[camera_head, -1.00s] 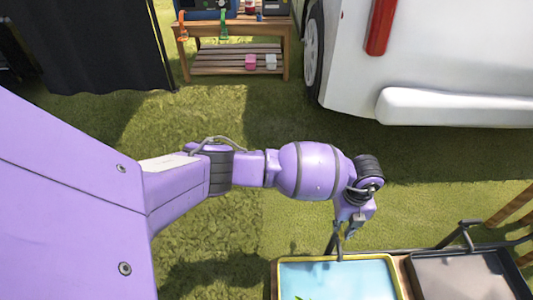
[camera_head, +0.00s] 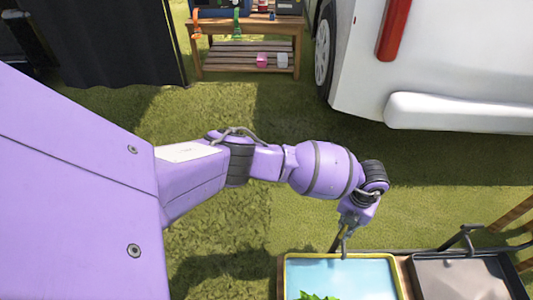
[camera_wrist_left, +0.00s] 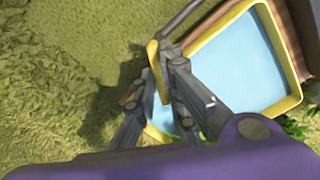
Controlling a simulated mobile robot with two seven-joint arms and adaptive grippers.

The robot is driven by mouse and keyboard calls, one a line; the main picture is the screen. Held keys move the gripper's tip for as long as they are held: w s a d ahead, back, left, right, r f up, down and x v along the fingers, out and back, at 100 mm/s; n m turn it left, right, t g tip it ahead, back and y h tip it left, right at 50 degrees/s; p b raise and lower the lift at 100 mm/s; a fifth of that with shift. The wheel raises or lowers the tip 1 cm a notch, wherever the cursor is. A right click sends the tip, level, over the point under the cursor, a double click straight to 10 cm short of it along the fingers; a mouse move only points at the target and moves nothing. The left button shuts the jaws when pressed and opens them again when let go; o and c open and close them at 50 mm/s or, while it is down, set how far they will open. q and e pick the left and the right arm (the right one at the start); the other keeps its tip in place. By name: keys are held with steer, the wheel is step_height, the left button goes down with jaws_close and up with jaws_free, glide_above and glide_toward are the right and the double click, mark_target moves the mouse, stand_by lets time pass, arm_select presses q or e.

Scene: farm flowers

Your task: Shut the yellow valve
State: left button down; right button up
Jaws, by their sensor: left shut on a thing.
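The yellow valve handle (camera_wrist_left: 153,56) shows in the left wrist view as a narrow yellow bar beside a grey pipe (camera_wrist_left: 185,20), at the corner of a yellow-rimmed tray. My left gripper (camera_wrist_left: 156,88) has its fingers on either side of the bar's near end and is shut on it. In the head view my left gripper (camera_head: 345,236) points down at the back edge of the yellow-rimmed tray (camera_head: 335,256); the handle is too small or hidden there to make out. My right gripper is not in view.
A dark-rimmed tray (camera_head: 415,262) stands right of the yellow-rimmed one, with another grey tap (camera_head: 468,240) behind it. Green leaves (camera_head: 318,296) show in the yellow-rimmed tray. A wooden bench (camera_head: 245,22) and a white vehicle (camera_head: 450,60) stand farther back. Grass lies between.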

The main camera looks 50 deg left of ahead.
arm_select(q)
steer(key=m, duration=0.3)
steer(key=shift+w+r+m+p, duration=0.15)
steer(key=shift+r+m+p, duration=0.05)
steer(key=shift+m+p, duration=0.2)
steer(key=m, duration=0.3)
steer(key=shift+m, duration=0.3)
steer(key=m, duration=0.3)
steer(key=shift+p, duration=0.35)
steer(key=shift+m, duration=0.5)
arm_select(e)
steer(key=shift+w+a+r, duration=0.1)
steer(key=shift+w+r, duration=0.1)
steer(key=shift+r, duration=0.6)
arm_select(q)
steer(key=shift+m, duration=0.3)
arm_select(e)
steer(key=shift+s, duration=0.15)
arm_select(q)
steer(key=c, duration=1.8)
jaws_free()
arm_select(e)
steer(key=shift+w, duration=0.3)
arm_select(q)
steer(key=shift+f, duration=0.1)
